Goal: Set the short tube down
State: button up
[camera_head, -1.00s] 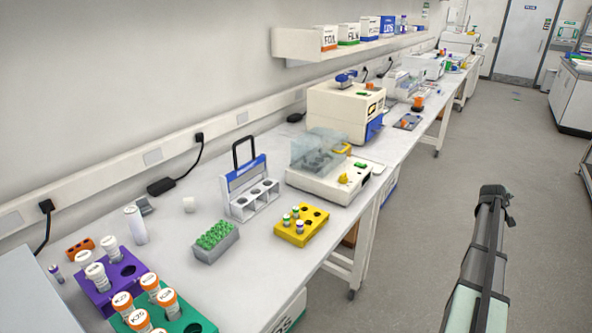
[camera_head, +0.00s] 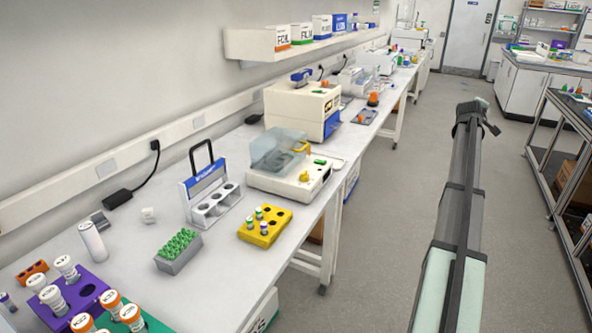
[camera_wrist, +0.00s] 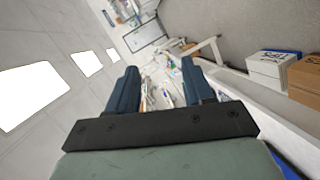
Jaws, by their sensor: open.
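In the head view, a yellow rack (camera_head: 281,222) stands on the bench and holds a few short tubes (camera_head: 264,228) with coloured caps, among empty holes. A small purple-capped tube (camera_head: 6,299) is at the far left edge. I cannot tell which of these is the task's short tube. My arm reaches out over the aisle floor at the right, away from the bench. In the wrist view my gripper (camera_wrist: 160,88) is open, its two dark blue fingers wide apart. Nothing shows held between them.
On the bench (camera_head: 225,263) stand a grey rack of green-capped tubes (camera_head: 178,250), a white carrier with a handle (camera_head: 212,203), a clear-lidded machine (camera_head: 283,182) and purple (camera_head: 97,273) and green racks with larger tubes. A dark-topped cart (camera_head: 560,150) stands at right. The aisle floor is clear.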

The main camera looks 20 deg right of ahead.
jog(key=w+a+f+n+t+y, duration=0.1)
jog(key=w+a+y, duration=0.1)
jog(key=w+a, duration=0.8)
jog(key=w+a+n+t+y, duration=0.15)
jog(key=w+a, duration=0.45)
jog(key=a, duration=0.9)
jog(key=w+a+f+n+y, duration=0.1)
jog(key=w+a+y, duration=0.2)
jog(key=w+a, duration=0.7)
jog(key=w+a+f+n+g+y, duration=0.15)
jog(key=a+n+y, duration=0.3)
jog(key=a, duration=3.75)
jog(key=s+a+f+n+g+y, duration=0.1)
jog(key=s+a, duration=0.3)
jog(key=a, duration=0.8)
jog(key=s+a+f+n+g+y, duration=0.15)
jog(key=s+a, duration=0.35)
jog(key=a, duration=0.7)
jog(key=s+a+f+n+g+y, duration=0.15)
jog(key=s+a, duration=0.25)
jog(key=a, duration=0.8)
jog(key=s+a+f+n+g, duration=0.2)
jog(key=s+a+g, duration=0.2)
jog(key=s+a, duration=2.3)
jog(key=shift+s+a+n+g, duration=0.15)
jog(key=shift+s+n+g, duration=0.25)
jog(key=shift+s, duration=0.8)
